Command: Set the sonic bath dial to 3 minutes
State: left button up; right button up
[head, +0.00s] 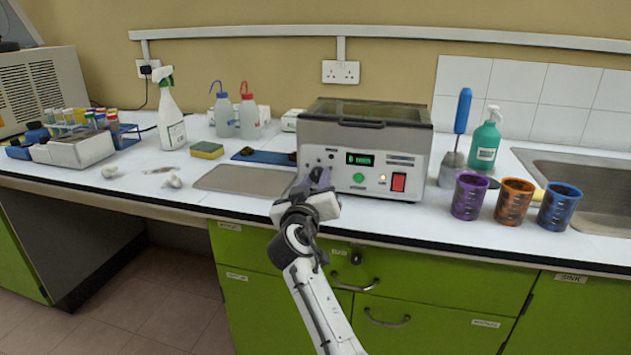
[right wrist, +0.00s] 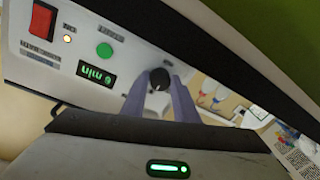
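The sonic bath (head: 364,146) is a grey box with a dark lid, standing at the back of the counter. Its front carries a lit green display (head: 360,159) reading minutes; the digit is too small to tell for sure. The dark round dial (right wrist: 160,79) with a pale mark shows in the right wrist view. My right gripper (head: 320,180) is at the left part of the bath's front and hides the dial in the head view. In the right wrist view its two purple fingers (right wrist: 160,88) stand apart, one on each side of the dial. My left gripper is not in view.
The panel also has a green button (head: 359,177) and a red switch (head: 398,182). Purple, orange (head: 514,202) and blue cups stand to the right, near the sink (head: 590,185). A grey tray (head: 243,180) lies to the left of the bath.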

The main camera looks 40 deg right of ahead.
jog(key=c, duration=0.4)
jog(key=shift+c, duration=0.2)
